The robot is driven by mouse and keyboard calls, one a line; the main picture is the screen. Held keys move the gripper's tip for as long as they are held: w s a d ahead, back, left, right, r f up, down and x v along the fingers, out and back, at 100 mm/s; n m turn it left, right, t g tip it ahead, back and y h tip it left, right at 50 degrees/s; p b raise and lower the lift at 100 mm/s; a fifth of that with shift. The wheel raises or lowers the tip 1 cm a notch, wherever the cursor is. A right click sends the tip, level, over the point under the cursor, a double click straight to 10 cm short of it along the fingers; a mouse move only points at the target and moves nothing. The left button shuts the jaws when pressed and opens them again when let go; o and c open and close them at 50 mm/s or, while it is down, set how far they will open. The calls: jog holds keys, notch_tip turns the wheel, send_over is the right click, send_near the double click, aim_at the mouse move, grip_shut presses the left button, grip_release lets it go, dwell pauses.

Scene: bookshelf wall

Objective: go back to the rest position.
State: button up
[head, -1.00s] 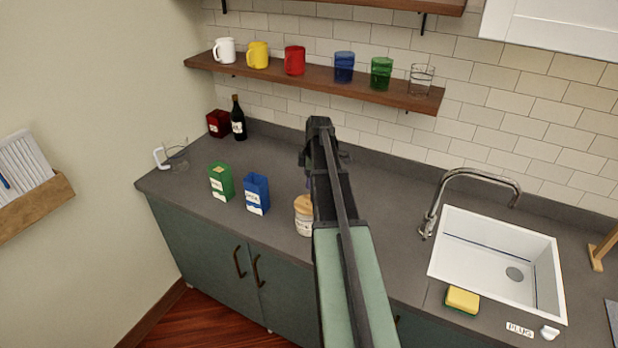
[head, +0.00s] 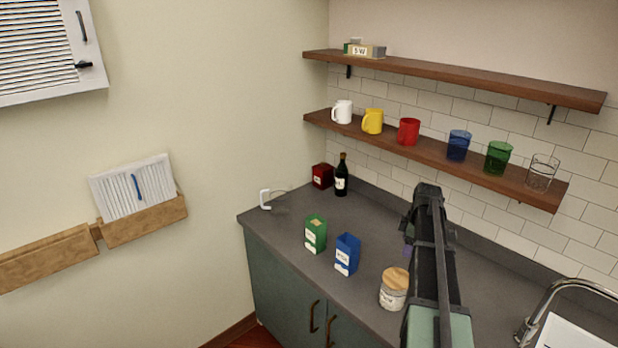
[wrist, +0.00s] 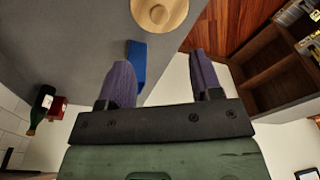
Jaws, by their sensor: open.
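My gripper (wrist: 162,74) shows in the wrist view with its two purple fingers spread apart and nothing held between them. A blue box (wrist: 137,62) lies beyond the left finger, partly hidden by it. In the head view my arm reaches up at the right over the counter, and it hides most of the gripper. The gripper is above the counter, close to the wooden-lidded jar (head: 394,289) in the picture. The jar's round lid (wrist: 160,12) shows at the top of the wrist view.
Mugs and glasses stand on the lower shelf (head: 440,158). A faucet (head: 545,305) rises at lower right.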

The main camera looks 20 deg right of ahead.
jog(key=s+a+f+m+b, duration=0.3)
jog(key=s+a+f+b, duration=0.1)
jog(key=a, duration=0.8)
jog(key=s+a+f+m+b, duration=0.4)
jog(key=a, duration=0.9)
jog(key=s+a+f+m+h+b, duration=0.1)
jog(key=s+a+f+m+b, duration=0.2)
jog(key=a, duration=0.9)
jog(key=shift+s+a+f+m+g+b, duration=0.3)
jog(key=shift+s+f+g+b, duration=0.1)
jog(key=shift+s+f+b, duration=0.4)
